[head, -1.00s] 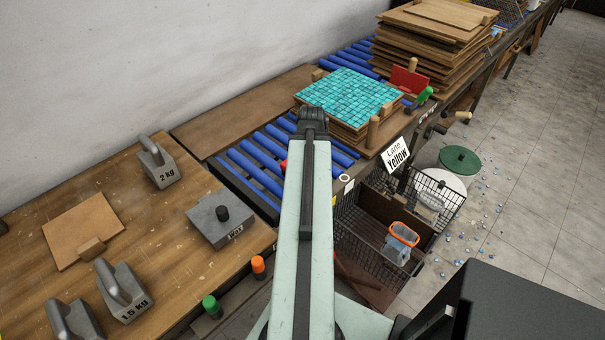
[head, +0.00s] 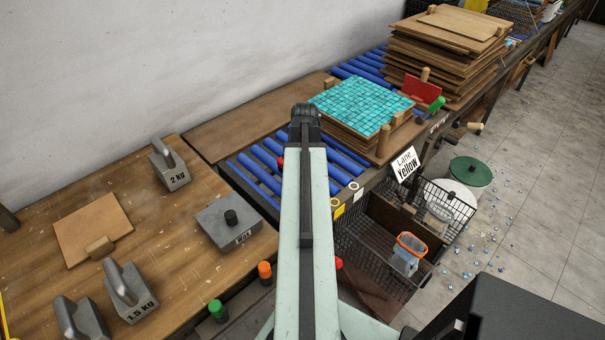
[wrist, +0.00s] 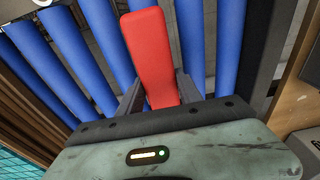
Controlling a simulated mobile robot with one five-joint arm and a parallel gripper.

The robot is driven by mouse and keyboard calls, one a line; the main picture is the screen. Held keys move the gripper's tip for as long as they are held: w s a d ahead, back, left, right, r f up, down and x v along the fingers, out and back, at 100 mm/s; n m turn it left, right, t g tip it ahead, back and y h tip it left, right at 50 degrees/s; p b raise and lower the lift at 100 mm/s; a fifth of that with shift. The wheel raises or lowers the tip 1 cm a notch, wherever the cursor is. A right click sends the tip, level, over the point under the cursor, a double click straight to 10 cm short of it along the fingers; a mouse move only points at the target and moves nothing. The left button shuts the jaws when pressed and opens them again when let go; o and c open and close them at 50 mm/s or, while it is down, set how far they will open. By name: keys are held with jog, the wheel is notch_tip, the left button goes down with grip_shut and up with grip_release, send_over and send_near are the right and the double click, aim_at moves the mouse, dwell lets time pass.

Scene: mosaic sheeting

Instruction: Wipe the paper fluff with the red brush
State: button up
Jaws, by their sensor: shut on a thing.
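In the wrist view, my gripper (wrist: 160,91) is shut on a red block-like piece (wrist: 149,50), which I take to be the red brush's handle. It sticks out between the two dark fingers above the blue rollers; no bristles show. In the head view, a small red bit (head: 281,162) shows at the left edge of my arm, but I cannot tell if it is the same thing. My arm hides the gripper there. I cannot make out any paper fluff. A teal mosaic sheet (head: 360,103) lies on stacked boards on the roller conveyor.
The blue rollers (head: 262,176) run beneath my arm. A wooden bench (head: 150,255) with grey weights stands at left. A tall board stack (head: 445,65) stands behind the mosaic. A wire basket (head: 365,245) hangs at right, with small bits on the floor beyond.

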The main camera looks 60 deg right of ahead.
jog(key=shift+w+d, duration=0.3)
jog(key=shift+w, duration=0.6)
jog(key=shift+w+d, duration=0.25)
jog(key=shift+w, duration=0.65)
jog(key=shift+r, duration=0.1)
notch_tip(320, 180, up, 6)
jog(key=p, duration=0.6)
notch_tip(320, 180, up, 3)
jog(key=p, duration=0.3)
jog(key=shift+r, duration=0.1)
jog(key=shift+s+f, duration=0.15)
jog(key=shift+f, duration=0.05)
